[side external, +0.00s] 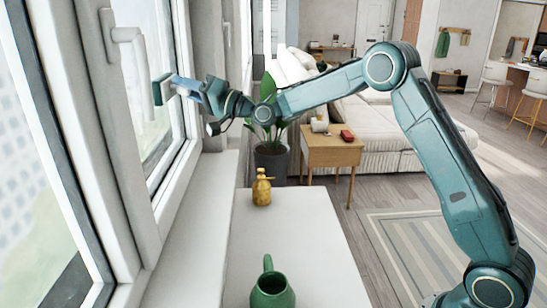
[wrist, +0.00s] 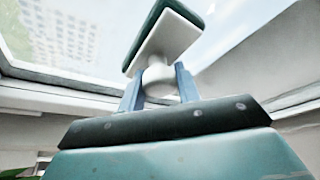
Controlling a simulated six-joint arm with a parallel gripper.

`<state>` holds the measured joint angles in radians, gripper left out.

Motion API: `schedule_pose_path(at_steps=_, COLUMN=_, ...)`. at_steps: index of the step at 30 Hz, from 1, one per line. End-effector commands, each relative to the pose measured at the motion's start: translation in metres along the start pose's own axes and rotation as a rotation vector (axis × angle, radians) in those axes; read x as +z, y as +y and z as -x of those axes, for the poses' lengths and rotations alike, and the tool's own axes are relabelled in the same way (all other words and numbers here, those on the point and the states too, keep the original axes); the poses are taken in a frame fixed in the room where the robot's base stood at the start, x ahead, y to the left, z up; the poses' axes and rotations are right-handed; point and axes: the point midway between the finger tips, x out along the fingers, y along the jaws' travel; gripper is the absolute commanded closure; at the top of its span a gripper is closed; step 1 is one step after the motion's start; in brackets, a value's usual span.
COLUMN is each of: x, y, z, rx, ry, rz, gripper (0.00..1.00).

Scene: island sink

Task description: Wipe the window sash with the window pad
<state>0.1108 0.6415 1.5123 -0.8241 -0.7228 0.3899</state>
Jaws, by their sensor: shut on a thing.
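The window pad (side external: 160,89) has a dark green face and a white back and handle. My gripper (side external: 183,86) is shut on its handle and holds it up at the window sash (side external: 105,95). In the wrist view the two blue fingers (wrist: 158,90) stand on either side of the white handle, and the pad (wrist: 158,40) shows beyond them against the glass. The pad's green face points away from my gripper, toward the pane. I cannot tell whether it touches the glass.
A white window handle (side external: 122,38) sticks out near the pad. A yellow bottle (side external: 262,188) and a green jug (side external: 272,286) stand on the white counter (side external: 310,235) below. A potted plant (side external: 270,155) stands behind my wrist. The sill (side external: 205,215) is clear.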

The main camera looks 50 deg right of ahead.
Motion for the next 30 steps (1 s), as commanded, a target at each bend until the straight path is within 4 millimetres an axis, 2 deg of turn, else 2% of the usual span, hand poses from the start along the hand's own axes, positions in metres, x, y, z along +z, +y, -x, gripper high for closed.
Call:
schedule_pose_path(at_steps=11, x=0.007, y=-0.006, z=0.0, rx=-0.005, ry=-0.008, rz=-0.004, gripper=0.85)
schedule_pose_path(at_steps=30, x=0.029, y=-0.03, z=0.011, rx=-0.006, ry=-0.009, rz=-0.004, gripper=0.85)
